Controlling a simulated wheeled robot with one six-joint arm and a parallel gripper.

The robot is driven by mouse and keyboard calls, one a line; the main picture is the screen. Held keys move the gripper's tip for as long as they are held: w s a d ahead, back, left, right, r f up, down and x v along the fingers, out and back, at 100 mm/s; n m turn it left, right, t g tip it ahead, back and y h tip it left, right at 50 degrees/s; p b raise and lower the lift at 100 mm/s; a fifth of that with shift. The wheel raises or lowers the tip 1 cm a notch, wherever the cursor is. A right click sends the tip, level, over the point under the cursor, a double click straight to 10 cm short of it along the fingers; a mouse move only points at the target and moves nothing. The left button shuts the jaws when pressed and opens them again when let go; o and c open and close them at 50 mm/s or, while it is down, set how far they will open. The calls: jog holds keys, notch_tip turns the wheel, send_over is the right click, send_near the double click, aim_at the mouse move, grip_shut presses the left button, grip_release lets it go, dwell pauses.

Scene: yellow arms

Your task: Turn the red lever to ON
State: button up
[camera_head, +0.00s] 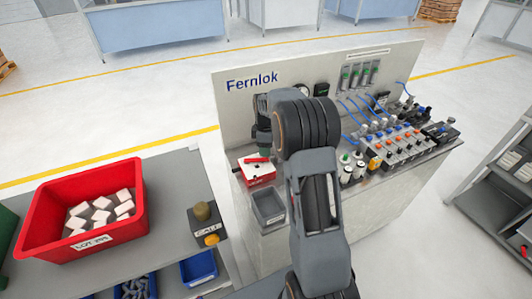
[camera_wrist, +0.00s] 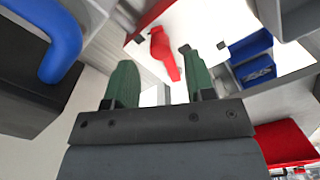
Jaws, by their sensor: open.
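The red lever (camera_head: 257,159) lies on top of a small red-and-white box (camera_head: 262,180) at the left end of the test bench. My gripper (camera_head: 265,150) is just above and behind the lever, its tips partly hidden by my arm. In the wrist view my gripper (camera_wrist: 160,78) has two green fingers spread apart with nothing between them. The red lever (camera_wrist: 166,54) shows beyond the fingertips, close to the right finger, on the white face of the box (camera_wrist: 205,20). I cannot tell whether a finger touches it. No ON or OFF marking is legible.
A grey bin (camera_head: 282,218) stands in front of the box. Valves and fittings (camera_head: 405,142) fill the bench's right, before the Fernlok panel (camera_head: 228,108).

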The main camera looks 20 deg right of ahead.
aim_at(257, 158)
jog(key=shift+f, duration=1.75)
grip_shut()
